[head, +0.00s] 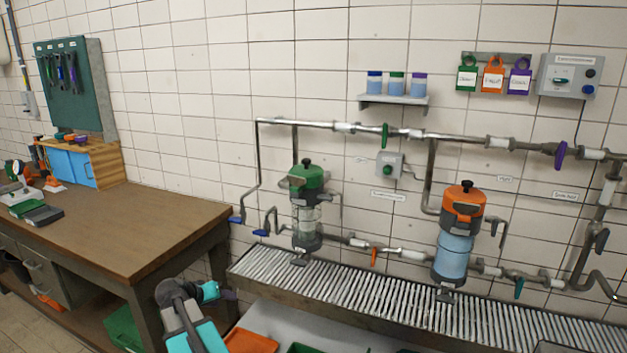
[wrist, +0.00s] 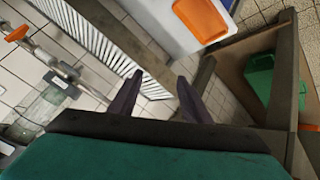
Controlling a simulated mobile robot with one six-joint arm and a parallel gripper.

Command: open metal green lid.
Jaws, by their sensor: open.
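The green lid (head: 307,179) with a black knob tops the left clear vessel (head: 307,220) in the head view and appears closed. The vessel stands upright above the slatted grate, joined to the pipes. My gripper (head: 229,294) is low in front of the grate, near the brown table's right corner, well below and left of the lid. In the wrist view my gripper (wrist: 160,84) shows two dark fingers apart with nothing between them. The clear vessel (wrist: 48,104) is at the left of the wrist view; its lid cannot be made out there.
An orange-lidded vessel (head: 457,235) stands to the right. Pipes with coloured valve handles run along the wall. The slatted grate (head: 390,298) lies below them. The brown table (head: 120,225) is at left. An orange tray (head: 250,342) and a green bin (head: 123,328) are low in front.

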